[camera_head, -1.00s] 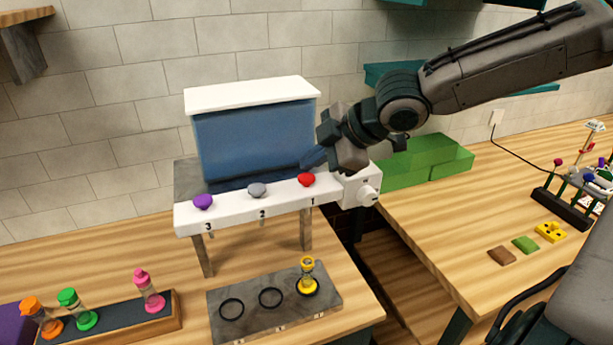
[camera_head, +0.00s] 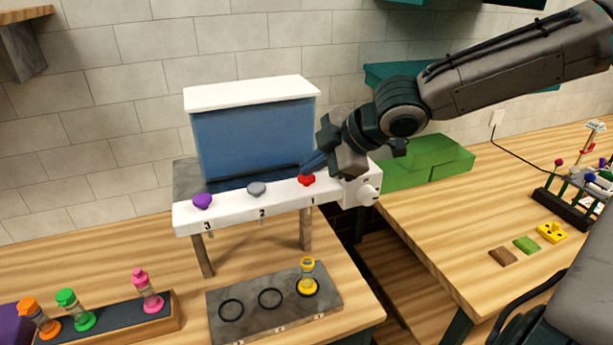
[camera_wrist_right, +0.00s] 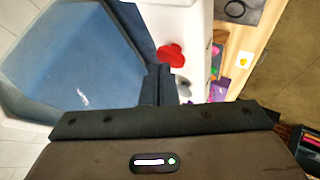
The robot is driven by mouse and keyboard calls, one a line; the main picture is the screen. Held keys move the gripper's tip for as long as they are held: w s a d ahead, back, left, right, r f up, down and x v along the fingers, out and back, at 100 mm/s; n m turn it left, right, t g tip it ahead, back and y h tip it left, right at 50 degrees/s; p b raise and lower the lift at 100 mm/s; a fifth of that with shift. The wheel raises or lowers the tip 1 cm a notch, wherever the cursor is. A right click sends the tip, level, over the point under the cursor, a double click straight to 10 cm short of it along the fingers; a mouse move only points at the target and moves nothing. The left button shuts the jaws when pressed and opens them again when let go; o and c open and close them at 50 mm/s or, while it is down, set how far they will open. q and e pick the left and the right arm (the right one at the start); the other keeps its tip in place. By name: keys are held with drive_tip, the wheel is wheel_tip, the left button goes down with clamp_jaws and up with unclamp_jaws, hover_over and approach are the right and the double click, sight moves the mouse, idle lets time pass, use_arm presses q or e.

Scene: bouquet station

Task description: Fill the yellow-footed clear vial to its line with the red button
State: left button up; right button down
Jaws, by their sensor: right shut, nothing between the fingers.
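The clear vial (camera_head: 307,273) with a yellow foot and yellow top stands upright in the ring marked 1 on the grey plate (camera_head: 250,326), below outlet 1; its liquid level is too small to read. The red button (camera_head: 306,180) sits on the white ledge of the blue-tanked dispenser (camera_head: 252,140) above number 1. My right gripper (camera_head: 312,164) is shut and empty, its fingertips just behind and above the red button; contact cannot be told. In the right wrist view the red button (camera_wrist_right: 171,54) is beside the fingertips (camera_wrist_right: 160,84). My left gripper is not in view.
Grey (camera_head: 257,189) and purple (camera_head: 202,201) buttons share the ledge. A white dial (camera_head: 369,194) is at its right end. A wooden rack (camera_head: 165,318) with orange, green and pink vials stands front left. A gap separates the tables.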

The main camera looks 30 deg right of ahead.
sight(313, 178)
drive_tip(key=shift+f, duration=0.4)
drive_tip(key=shift+r, duration=0.1)
idle(0.4)
drive_tip(key=shift+r+p, duration=0.95)
drive_tip(key=shift+p, duration=0.05)
wheel_tip(313, 178, up, 5)
drive_tip(key=p, duration=0.5)
drive_tip(key=shift+p, duration=0.35)
idle(2.2)
